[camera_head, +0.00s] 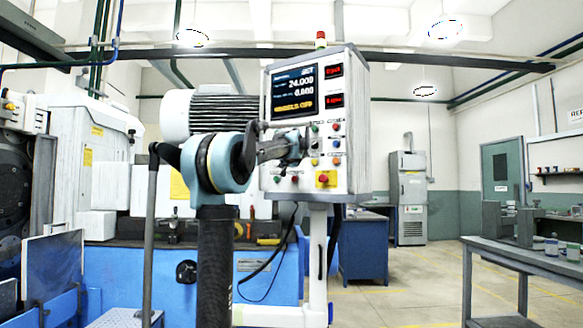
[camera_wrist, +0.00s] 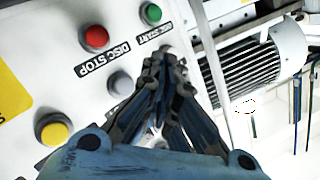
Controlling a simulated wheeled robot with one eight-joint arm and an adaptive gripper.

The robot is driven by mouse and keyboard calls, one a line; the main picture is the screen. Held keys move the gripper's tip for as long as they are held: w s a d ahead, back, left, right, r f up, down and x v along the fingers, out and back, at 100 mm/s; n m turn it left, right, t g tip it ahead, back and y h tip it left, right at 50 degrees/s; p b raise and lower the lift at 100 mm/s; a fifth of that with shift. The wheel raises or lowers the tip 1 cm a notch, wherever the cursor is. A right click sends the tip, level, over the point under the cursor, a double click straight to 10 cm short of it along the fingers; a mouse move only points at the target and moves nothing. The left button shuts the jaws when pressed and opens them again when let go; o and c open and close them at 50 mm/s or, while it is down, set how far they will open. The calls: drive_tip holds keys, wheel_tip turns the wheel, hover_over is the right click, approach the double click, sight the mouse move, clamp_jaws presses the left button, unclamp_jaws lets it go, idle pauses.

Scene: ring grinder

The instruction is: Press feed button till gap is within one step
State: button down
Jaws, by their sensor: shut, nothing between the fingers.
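The control panel (camera_head: 345,140) of the grinder faces me, with a screen (camera_head: 294,92) at its upper left showing 24.000, 0.000 and a yellow line that looks like WHEELS OFF. My gripper (camera_wrist: 165,62) is shut and empty, its fingertips close over the panel face. A small grey round part (camera_wrist: 167,50) shows just past the tips; I cannot tell whether they touch it. A grey button (camera_wrist: 121,85) lies left of the fingers. No feed label is readable, and my gripper (camera_head: 303,146) hides part of the button area in the head view.
In the wrist view, a red button (camera_wrist: 95,38) sits by the DISC STOP label and a green button (camera_wrist: 151,13) by DISC START. A yellow button (camera_wrist: 53,130) is lower left. A red emergency button (camera_head: 323,179) sits low on the panel. A motor (camera_head: 225,112) stands behind.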

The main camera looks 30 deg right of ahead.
drive_tip(key=shift+w+d, duration=0.3)
drive_tip(key=shift+d, duration=0.4)
drive_tip(key=shift+w+d, duration=0.35)
drive_tip(key=shift+d, duration=0.3)
drive_tip(key=shift+w+d, duration=0.3)
drive_tip(key=shift+d, duration=0.4)
drive_tip(key=shift+d, duration=0.15)
drive_tip(key=shift+w+d, duration=0.1)
drive_tip(key=shift+d, duration=0.15)
drive_tip(key=shift+w+d, duration=0.25)
drive_tip(key=shift+d, duration=0.25)
idle(0.9)
drive_tip(key=shift+a, duration=0.1)
drive_tip(key=shift+s+a, duration=0.4)
drive_tip(key=shift+a, duration=0.4)
drive_tip(key=shift+s+a, duration=0.35)
drive_tip(key=shift+a, duration=0.4)
drive_tip(key=shift+s+a, duration=0.4)
drive_tip(key=shift+a, duration=0.35)
drive_tip(key=shift+s+a, duration=0.35)
drive_tip(key=shift+a, duration=0.4)
idle(0.6)
